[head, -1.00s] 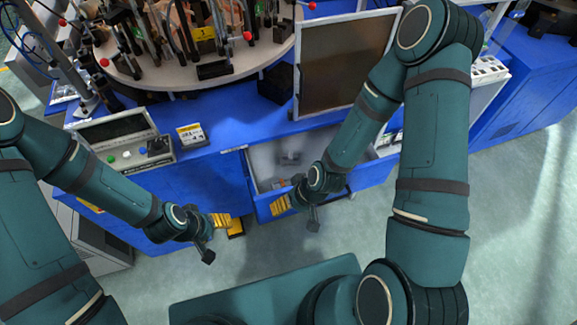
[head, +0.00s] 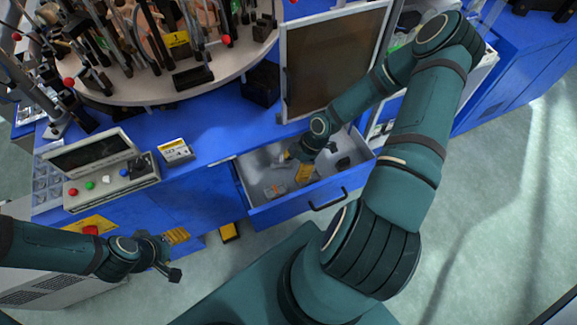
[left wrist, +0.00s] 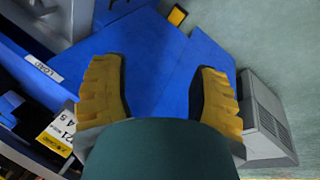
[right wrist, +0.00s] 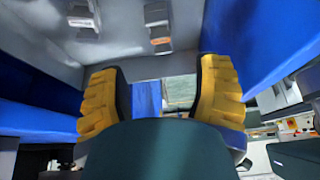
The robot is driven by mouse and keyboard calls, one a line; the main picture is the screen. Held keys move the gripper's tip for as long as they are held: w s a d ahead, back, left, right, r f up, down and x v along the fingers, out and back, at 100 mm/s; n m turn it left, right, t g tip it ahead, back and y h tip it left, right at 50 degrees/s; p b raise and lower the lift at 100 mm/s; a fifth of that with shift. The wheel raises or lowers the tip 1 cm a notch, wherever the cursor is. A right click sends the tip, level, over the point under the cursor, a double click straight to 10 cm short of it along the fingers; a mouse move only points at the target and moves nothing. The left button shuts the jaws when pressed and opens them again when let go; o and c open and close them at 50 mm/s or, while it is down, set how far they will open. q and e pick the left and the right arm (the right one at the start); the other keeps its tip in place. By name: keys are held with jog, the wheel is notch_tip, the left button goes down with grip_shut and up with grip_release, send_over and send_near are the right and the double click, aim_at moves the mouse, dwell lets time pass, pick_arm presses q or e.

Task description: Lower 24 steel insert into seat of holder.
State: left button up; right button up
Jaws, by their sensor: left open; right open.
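The open drawer (head: 300,205) of the blue bench holds a few small parts. My right gripper (head: 305,172) is over the drawer, open, with nothing between its yellow fingers (right wrist: 160,95). In the right wrist view, two small metal pieces lie apart on the grey drawer floor beyond the fingers: a plain one (right wrist: 83,20) and one with a copper-coloured end (right wrist: 158,28). I cannot tell which is the 24 steel insert, nor pick out the holder and its seat. My left gripper (head: 176,236) is open and empty in front of the bench; it also shows in the left wrist view (left wrist: 162,98).
A round turntable (head: 170,85) crowded with fixtures stands on the bench. A dark screen (head: 335,60) rises behind the drawer. The floor right of the drawer is clear.

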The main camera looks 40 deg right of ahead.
aim_at(280, 190)
jog(key=b+x, duration=0.6)
jog(key=d+b+x, duration=0.1)
jog(key=b+x, duration=0.1)
jog(key=x, duration=0.1)
jog(key=shift+f+b, duration=0.2)
jog(key=shift+b, duration=0.2)
pick_arm(q)
notch_tip(280, 190, down, 12)
jog(key=b, duration=0.2)
jog(key=shift+s+r, duration=0.2)
pick_arm(e)
jog(key=shift+x, duration=1.05)
grip_shut()
pick_arm(q)
jog(key=shift+r, duration=0.15)
pick_arm(e)
jog(key=shift+r, duration=0.15)
